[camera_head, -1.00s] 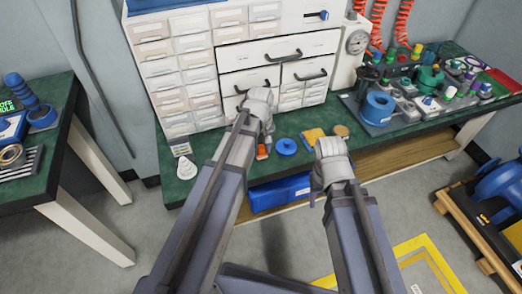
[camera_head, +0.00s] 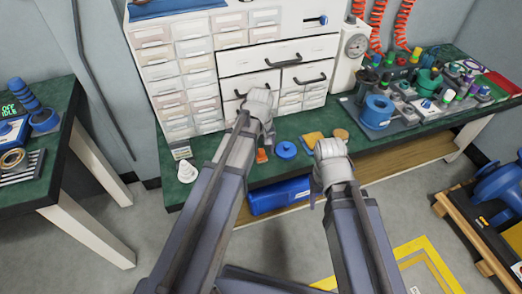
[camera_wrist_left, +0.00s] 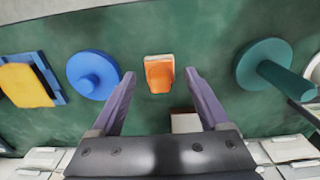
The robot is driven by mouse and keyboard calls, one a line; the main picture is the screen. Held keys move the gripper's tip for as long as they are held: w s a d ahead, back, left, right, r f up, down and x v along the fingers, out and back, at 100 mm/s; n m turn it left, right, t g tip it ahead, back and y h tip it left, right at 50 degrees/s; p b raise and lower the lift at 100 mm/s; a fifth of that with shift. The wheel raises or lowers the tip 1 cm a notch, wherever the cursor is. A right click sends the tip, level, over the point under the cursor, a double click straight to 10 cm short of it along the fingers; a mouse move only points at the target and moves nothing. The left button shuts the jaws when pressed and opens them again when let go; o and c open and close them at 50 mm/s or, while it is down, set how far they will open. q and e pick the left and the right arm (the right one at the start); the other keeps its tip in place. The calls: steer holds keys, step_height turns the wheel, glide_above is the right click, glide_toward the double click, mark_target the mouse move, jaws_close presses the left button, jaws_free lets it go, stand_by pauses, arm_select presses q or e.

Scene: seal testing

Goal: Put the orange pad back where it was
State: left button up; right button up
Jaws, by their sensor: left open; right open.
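A small orange pad (camera_head: 262,155) lies on the green bench top in front of the white drawer cabinet. In the left wrist view the orange pad (camera_wrist_left: 159,74) has a paler edge and sits between the fingertip lines of my left gripper (camera_wrist_left: 160,73), with a gap on either side. That gripper is open and empty above the bench; in the head view its wrist hides the fingers. My right gripper (camera_head: 318,186) hangs at the bench's front edge, right of the blue disc; its fingers are mostly hidden by its wrist.
A blue disc (camera_wrist_left: 93,73) and a yellow-orange piece on a blue plate (camera_wrist_left: 28,84) lie to one side of the pad. A teal knobbed disc (camera_wrist_left: 264,68) lies on the other. A white block (camera_wrist_left: 186,123) is partly behind my gripper. The drawer cabinet (camera_head: 232,62) stands close behind.

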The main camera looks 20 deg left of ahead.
mark_target(261, 150)
arm_select(q)
step_height(261, 150, up, 11)
steer(key=p, duration=1)
arm_select(e)
step_height(261, 150, up, 11)
arm_select(q)
steer(key=s+d+m+y, duration=0.1)
steer(key=s+d+m, duration=0.9)
steer(key=s, duration=0.4)
steer(key=shift+s+d+m, duration=0.15)
steer(key=shift+d+m, duration=0.1)
steer(key=shift+m, duration=0.05)
steer(key=shift+a+r, duration=0.1)
arm_select(e)
steer(key=shift+a, duration=0.1)
